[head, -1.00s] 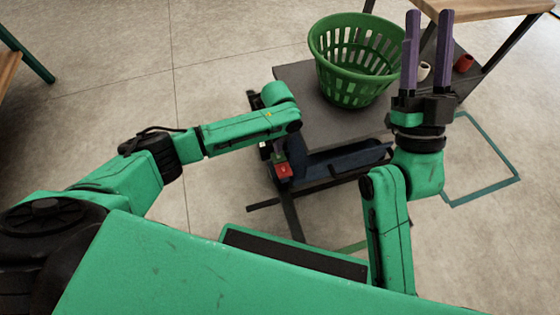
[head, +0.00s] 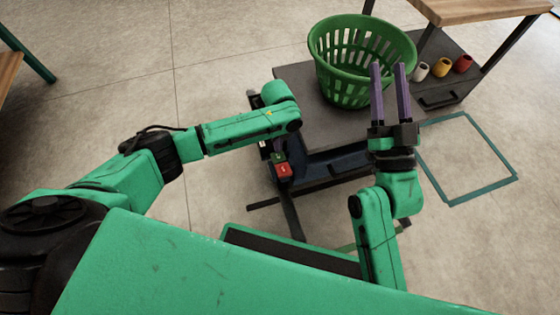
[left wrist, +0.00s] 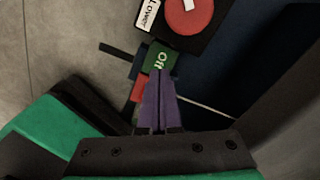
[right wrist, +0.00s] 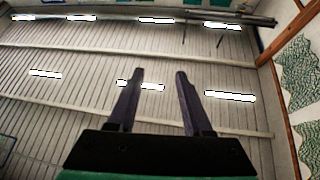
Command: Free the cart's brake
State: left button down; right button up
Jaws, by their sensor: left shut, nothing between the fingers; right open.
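The cart (head: 318,128) is a dark grey platform carrying a green basket. At its near left edge sit a green piece (head: 278,158) and a red piece (head: 284,170). In the left wrist view the green piece reads "Off" (left wrist: 161,58), with the red piece (left wrist: 137,88) beside it. My left gripper (left wrist: 161,82) is shut and empty, its purple fingertips right at the green piece; I cannot tell whether they touch. My right gripper (head: 388,66) is open and empty, raised in front of the basket.
The green basket (head: 335,80) stands on the cart. A red disc (left wrist: 193,14) with a "Lower" label (left wrist: 148,14) is near my left fingers. A green outlined square (head: 445,195) marks open floor.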

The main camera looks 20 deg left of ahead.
aim_at(278, 157)
pick_arm(q)
jog(key=shift+r+p, duration=0.55)
jog(key=shift+p, duration=0.1)
jog(key=shift+r, duration=0.15)
jog(key=shift+r+p, duration=0.25)
jog(key=shift+p, duration=0.25)
jog(key=shift+r+p, duration=0.25)
jog(key=shift+p, duration=0.05)
jog(key=shift+r+p, duration=0.45)
jog(key=shift+p, duration=0.1)
pick_arm(e)
jog(key=s+f+g, duration=0.3)
jog(key=s+f, duration=0.1)
jog(key=f, duration=0.5)
jog(key=s+a+f+m+g+h, duration=0.1)
jog(key=s+f+g, duration=0.3)
jog(key=f, duration=0.6)
jog(key=s+a+f+g+h, duration=0.1)
jog(key=s+f+g, duration=0.2)
jog(key=f, duration=0.6)
jog(key=shift+s+a+f+g, duration=0.2)
jog(key=shift+s+f+g, duration=0.1)
jog(key=shift+s, duration=0.55)
